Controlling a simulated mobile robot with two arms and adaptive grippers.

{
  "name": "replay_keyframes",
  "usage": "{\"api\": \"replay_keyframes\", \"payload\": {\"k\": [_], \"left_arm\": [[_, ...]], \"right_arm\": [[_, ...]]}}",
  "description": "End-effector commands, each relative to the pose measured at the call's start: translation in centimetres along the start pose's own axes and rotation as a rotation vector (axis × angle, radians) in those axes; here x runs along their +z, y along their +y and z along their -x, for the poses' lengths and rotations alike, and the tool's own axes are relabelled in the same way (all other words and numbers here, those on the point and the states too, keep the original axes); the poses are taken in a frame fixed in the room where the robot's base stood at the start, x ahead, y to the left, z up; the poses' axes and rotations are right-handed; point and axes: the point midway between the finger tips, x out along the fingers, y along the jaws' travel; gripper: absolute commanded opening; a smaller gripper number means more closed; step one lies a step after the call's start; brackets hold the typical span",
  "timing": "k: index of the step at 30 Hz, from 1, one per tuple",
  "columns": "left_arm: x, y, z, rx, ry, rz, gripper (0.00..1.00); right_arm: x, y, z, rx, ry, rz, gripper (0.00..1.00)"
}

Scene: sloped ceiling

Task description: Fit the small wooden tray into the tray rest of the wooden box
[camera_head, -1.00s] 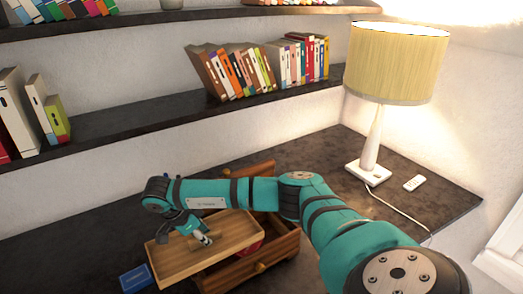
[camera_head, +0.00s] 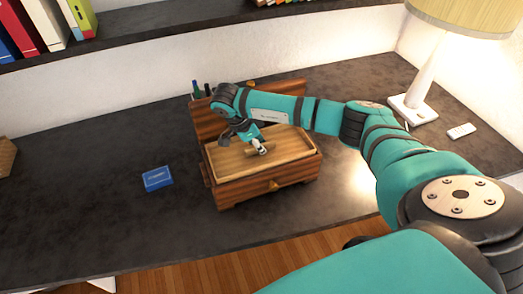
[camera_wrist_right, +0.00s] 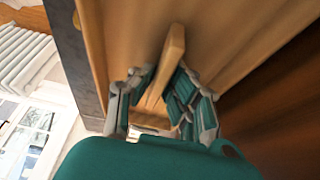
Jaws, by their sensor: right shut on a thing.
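The small wooden tray (camera_head: 297,151) is light wood and shallow, with a raised central grip bar that shows in the wrist view (camera_wrist_right: 174,50). My right gripper (camera_head: 262,148) is shut on that bar, and its fingers (camera_wrist_right: 160,100) lie on either side of it. The tray is over the open top of the wooden box (camera_head: 240,194), roughly in line with its walls. I cannot tell whether it rests on the tray rest, which is hidden beneath it. The box's raised lid (camera_head: 208,122) stands behind, partly covered by my arm. My left gripper is out of view.
A small blue box (camera_head: 157,179) lies left of the wooden box. Pens (camera_head: 196,90) stand behind the lid. A lamp (camera_head: 425,75) and a white remote (camera_head: 461,131) are at the right.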

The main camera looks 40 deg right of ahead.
Motion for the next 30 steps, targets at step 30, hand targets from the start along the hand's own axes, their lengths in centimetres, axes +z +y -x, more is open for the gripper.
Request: {"api": "replay_keyframes", "payload": {"k": [30], "left_arm": [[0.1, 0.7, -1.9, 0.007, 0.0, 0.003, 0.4]], "right_arm": [[1.6, 0.3, -2.7, -0.003, 0.0, 0.007, 0.35]]}}
